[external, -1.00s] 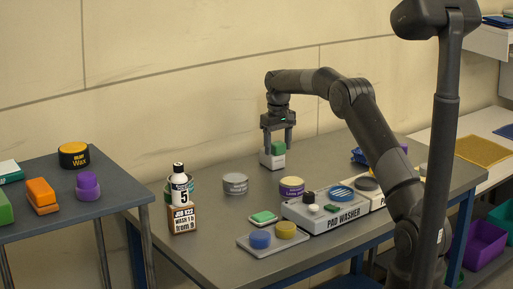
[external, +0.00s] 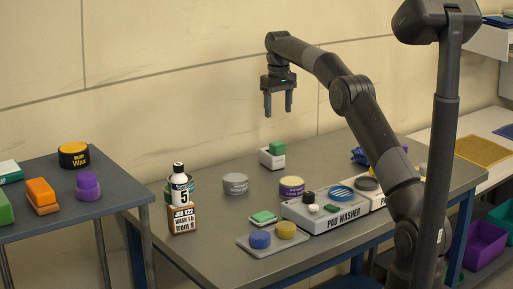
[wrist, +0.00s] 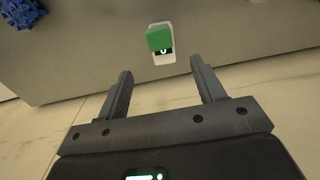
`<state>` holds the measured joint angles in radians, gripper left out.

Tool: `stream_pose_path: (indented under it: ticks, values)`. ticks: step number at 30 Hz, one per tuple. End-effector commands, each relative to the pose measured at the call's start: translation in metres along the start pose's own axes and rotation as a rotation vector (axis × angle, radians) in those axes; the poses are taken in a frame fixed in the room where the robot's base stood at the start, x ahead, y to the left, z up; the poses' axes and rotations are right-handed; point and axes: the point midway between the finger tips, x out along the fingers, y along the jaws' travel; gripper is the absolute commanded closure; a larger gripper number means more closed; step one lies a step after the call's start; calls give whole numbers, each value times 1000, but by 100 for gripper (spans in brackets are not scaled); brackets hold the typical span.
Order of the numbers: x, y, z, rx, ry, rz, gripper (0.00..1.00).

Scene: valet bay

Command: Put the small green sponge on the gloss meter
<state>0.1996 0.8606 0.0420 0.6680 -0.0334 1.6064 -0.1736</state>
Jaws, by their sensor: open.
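The small green sponge (external: 277,147) rests on top of the gloss meter (external: 272,160), a small white box near the back edge of the table. In the wrist view the green sponge (wrist: 159,38) covers much of the white meter (wrist: 165,58), and a dark display shows beside it. My gripper (external: 279,113) is open and empty in the air above the meter and sponge, clear of both. Its two fingers (wrist: 160,80) stand wide apart in the wrist view.
On the table, a grey tin (external: 235,184), a purple-banded tin (external: 291,187) and the pad washer (external: 335,219) stand in front of the meter. A tray (external: 262,250) with blue and yellow pads lies at the front. A blue spiky object (wrist: 20,12) shows in the wrist view.

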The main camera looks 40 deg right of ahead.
Motion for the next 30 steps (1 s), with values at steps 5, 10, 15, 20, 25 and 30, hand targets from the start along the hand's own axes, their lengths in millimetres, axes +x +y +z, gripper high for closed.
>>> stream_pose_path:
  ticks: [5, 10, 15, 20, 25, 30]
  values:
    - [-43, -19, 26, -7, 45, 11, 37]
    - [-83, -41, 67, -10, 96, 21, 37]
    - [-114, -62, 116, -12, 150, 28, 37]
    - [-132, -80, 168, -14, 199, 32, 37]
    - [-140, -96, 228, -11, 253, 33, 37]
    - [-136, -109, 291, -11, 304, 31, 37]
